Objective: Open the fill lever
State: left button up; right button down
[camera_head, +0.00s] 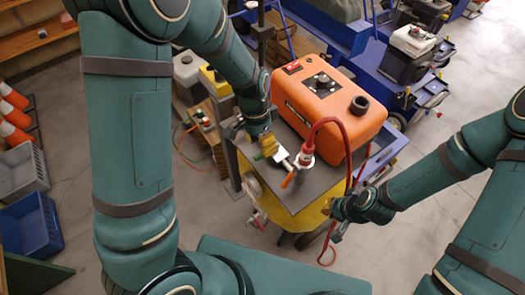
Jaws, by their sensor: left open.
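A small orange lever (288,180) sticks out low from a red-and-white fitting (305,159) on the grey top of a yellow stand. I take it to be the fill lever. A red hose (346,140) loops from the fitting down to the right. My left gripper (277,153) is open, just left of the fitting and above the lever. I cannot tell whether it touches either. My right gripper (338,208) is at the stand's right edge, beside the red hose. Its fingers are too small to show whether they hold the hose.
An orange machine (328,100) with a black knob fills the back of the grey top (306,196). Blue carts (372,62) stand behind. Blue and grey crates (30,226) and orange cones (14,115) are at the far left.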

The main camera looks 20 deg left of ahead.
pick_arm(q)
jog(key=shift+s+d+f, duration=0.1)
jog(key=shift+d+f, duration=0.05)
jog(key=shift+f, duration=0.7)
jog(key=shift+s+d+f, duration=0.1)
jog(key=shift+f, duration=0.7)
grip_shut()
jog(key=shift+s, duration=0.1)
